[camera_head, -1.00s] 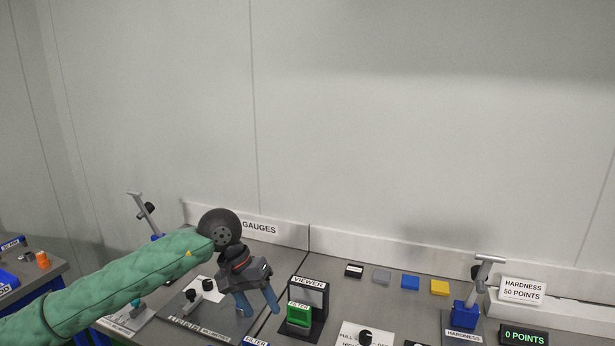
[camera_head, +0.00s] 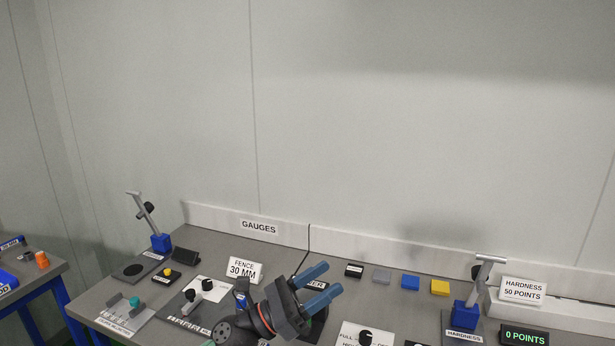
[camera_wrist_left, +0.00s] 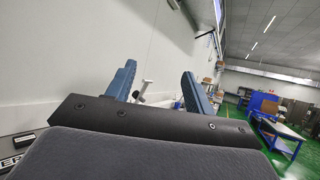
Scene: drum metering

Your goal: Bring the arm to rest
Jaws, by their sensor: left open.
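My left gripper (camera_head: 322,286) is over the front middle of the bench in the head view, its two blue fingers pointing up and to the right. The fingers are apart with nothing between them. It covers most of the viewer stand (camera_head: 318,322) behind it. In the left wrist view the two blue fingers (camera_wrist_left: 155,82) also stand apart, with the wall and a grey stand post (camera_wrist_left: 142,88) beyond them. My right gripper is not in view.
A second table (camera_head: 52,270) stands at far left.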

